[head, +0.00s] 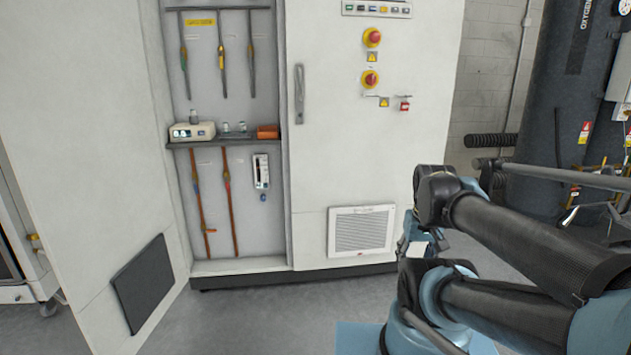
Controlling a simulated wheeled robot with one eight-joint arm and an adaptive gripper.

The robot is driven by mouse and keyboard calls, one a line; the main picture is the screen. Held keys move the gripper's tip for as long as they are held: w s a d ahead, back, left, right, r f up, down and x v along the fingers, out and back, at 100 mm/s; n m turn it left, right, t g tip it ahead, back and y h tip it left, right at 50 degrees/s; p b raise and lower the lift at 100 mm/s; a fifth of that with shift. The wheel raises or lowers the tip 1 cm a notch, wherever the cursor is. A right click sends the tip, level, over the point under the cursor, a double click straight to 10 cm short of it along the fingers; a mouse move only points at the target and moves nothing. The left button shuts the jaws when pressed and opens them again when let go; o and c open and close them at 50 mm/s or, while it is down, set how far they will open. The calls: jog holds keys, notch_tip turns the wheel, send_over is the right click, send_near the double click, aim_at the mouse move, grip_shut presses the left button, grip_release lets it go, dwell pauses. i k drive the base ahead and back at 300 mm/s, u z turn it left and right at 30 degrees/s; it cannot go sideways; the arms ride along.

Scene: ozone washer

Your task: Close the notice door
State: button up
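A tall white cabinet (312,170) stands in front of me. Its left door (75,130) stands wide open, swung out toward the left, with a dark grey panel (143,283) low on it. No notice is readable on the side of the door I see, and I cannot tell for sure that this is the notice door. The open bay behind it shows hanging rods and a shelf. My arm is folded at the lower right, well apart from the open door. My gripper cannot be made out there.
The shelf (222,142) holds a small beige instrument (192,132) and an orange box (268,131). The closed right panel has a handle (299,95), red emergency buttons (371,79) and a vent (362,231). A dark oxygen tank (568,100) stands right. Grey floor (235,318) is clear before the cabinet.

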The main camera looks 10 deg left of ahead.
aim_at(79, 135)
jog(key=u, duration=3.75)
jog(key=i, duration=2.3)
